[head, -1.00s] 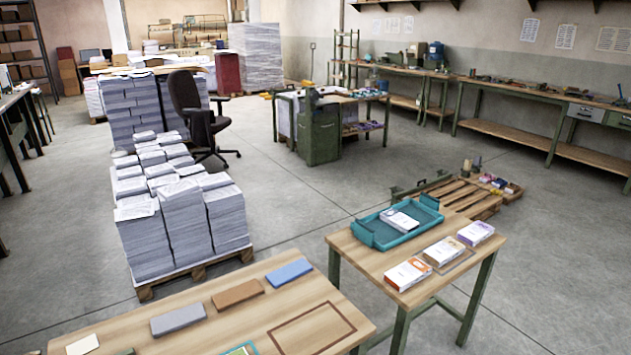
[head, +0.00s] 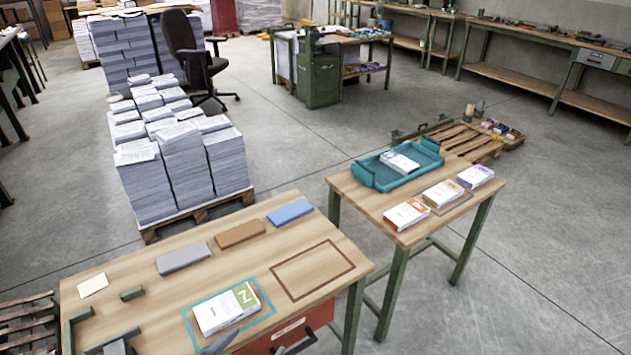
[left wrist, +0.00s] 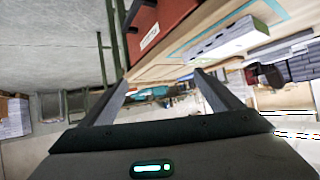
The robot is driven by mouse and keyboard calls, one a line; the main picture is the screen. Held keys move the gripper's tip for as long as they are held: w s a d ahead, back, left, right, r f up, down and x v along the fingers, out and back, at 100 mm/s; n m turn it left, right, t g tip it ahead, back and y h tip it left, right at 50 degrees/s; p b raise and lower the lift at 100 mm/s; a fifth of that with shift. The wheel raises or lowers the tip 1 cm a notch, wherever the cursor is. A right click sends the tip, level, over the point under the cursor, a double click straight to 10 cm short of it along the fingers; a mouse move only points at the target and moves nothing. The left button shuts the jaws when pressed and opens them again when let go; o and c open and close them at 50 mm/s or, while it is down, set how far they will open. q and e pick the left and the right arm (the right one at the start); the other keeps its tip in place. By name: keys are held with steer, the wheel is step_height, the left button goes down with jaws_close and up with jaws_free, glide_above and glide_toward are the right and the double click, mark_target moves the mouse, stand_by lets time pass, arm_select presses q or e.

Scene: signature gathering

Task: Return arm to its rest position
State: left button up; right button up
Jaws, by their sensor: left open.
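My left gripper (head: 250,346) shows at the bottom edge of the head view, in front of the near table (head: 150,265). Only its finger ends show there; the arm is out of frame. In the left wrist view the two fingers (left wrist: 163,80) stand wide apart with nothing between them. A white book with a green corner (head: 228,307) lies flat inside a teal outline on the table, just beyond the gripper. The book also shows in the left wrist view (left wrist: 222,40). My right gripper is not in view.
A red drawer (head: 285,334) is under the near table's front edge. Grey, brown (head: 241,234) and blue (head: 290,212) blocks lie at its back. A second table at right holds a teal tray (head: 372,172) and several boxes.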

arm_select(q)
steer(key=s+a+f+n+g+y, duration=0.15)
steer(key=s+a+g, duration=0.25)
steer(key=s, duration=0.7)
steer(key=s+a+f+n+g+y, duration=0.15)
steer(key=s+a+g, duration=0.3)
steer(key=s, duration=0.75)
step_height(320, 180, down, 30)
steer(key=s, duration=0.1)
steer(key=s+a+f+m+g, duration=0.1)
steer(key=s+a+f, duration=0.2)
steer(key=s+f, duration=1.3)
steer(key=shift+s+f+g+y, duration=0.3)
steer(key=shift+s+f+g, duration=0.1)
steer(key=shift+s, duration=0.45)
